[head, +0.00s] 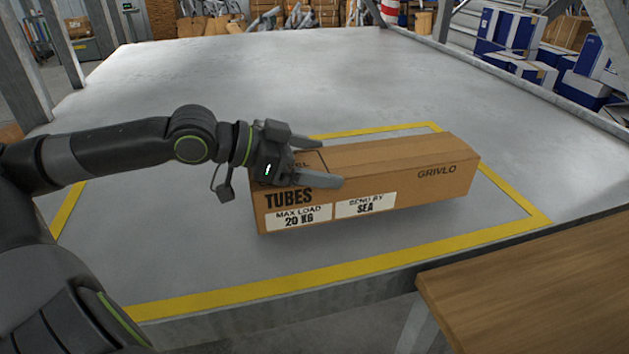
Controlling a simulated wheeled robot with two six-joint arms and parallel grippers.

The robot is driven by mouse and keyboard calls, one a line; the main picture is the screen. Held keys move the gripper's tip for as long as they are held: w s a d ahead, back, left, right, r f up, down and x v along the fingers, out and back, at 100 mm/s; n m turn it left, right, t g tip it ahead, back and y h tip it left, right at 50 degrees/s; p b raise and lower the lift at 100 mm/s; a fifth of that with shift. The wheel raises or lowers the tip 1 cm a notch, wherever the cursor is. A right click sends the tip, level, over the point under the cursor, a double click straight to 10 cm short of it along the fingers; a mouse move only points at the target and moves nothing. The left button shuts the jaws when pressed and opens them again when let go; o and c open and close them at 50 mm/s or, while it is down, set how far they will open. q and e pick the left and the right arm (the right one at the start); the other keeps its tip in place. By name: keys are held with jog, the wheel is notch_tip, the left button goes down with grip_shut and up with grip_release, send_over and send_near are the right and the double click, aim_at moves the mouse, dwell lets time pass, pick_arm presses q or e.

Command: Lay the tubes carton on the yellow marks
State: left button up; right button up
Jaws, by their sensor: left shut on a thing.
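The tubes carton (400,190) is a long brown box with "TUBES", "GRIVLO" and white labels on its front side. It lies level, its long side running left to right, over the area framed by the yellow marks (300,278). Its far right end covers part of the right yellow line in the picture. A soft shadow shows under it; I cannot tell whether its underside touches the surface. My left gripper (332,163) is shut on the carton at its left end, one finger on the far side and one on the near side. My right gripper is not in view.
The grey platform (250,70) is clear behind the marks. A wooden tabletop (550,280) stands close at the lower right. Blue and white boxes (510,35) are stacked beyond the platform's right edge. Brown cartons and shelves line the back.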

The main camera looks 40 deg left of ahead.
pick_arm(q)
jog(key=shift+f, duration=2.05)
jog(key=o, duration=1.8)
jog(key=shift+s, duration=0.1)
jog(key=shift+c, duration=0.2)
